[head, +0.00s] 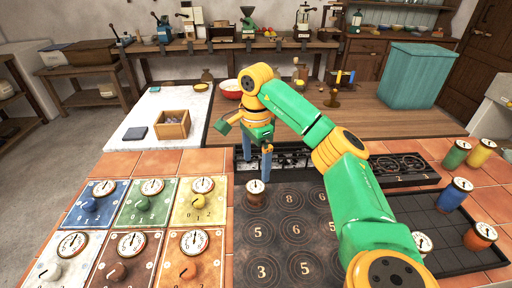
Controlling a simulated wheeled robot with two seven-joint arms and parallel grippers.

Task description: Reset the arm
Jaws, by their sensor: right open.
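My right arm reaches in from the lower right, over the dark numbered board (290,274). My right gripper (257,168) points down with its two blue fingers apart and nothing visible between them. Its fingertips are just above and behind a brown dial-topped canister (256,199), which stands upright at the board's back left. I cannot tell whether they touch it. My left gripper is not in view.
Six coloured dial panels (147,208) lie at left. A dark tray (452,226) at right bears several dial-topped canisters. The white counter is partly clear.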

